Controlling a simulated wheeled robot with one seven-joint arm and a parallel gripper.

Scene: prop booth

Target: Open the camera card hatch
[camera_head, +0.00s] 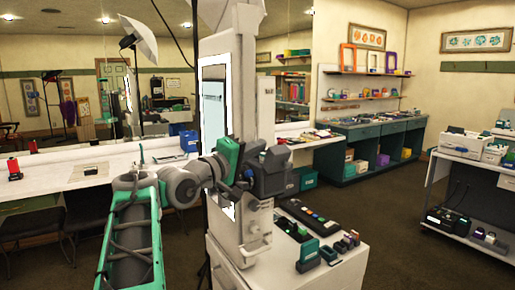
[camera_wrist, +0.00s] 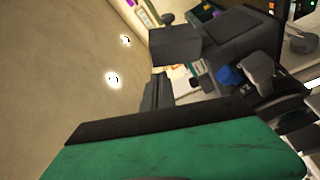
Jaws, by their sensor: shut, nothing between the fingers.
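A tall pale grey booth unit (camera_head: 232,110) with a lit panel on its left side stands at the centre of the head view. My gripper (camera_head: 272,172) is in front of it, at about mid-height, among dark parts; it is shut and appears to hold nothing. I cannot make out the card hatch in either view, nor whether anything touches my gripper. The wrist view is tilted. A large green part with a black edge, probably mine, fills its bottom, and dark grey boxy shapes (camera_wrist: 176,46) stand beyond.
A white low cabinet (camera_head: 240,278) beside the booth carries several small dark and green items. A white counter (camera_head: 60,165) runs along the left. A green cabinet (camera_head: 375,145) and a shelf cart (camera_head: 480,180) stand at the right, with open floor (camera_head: 395,240) between.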

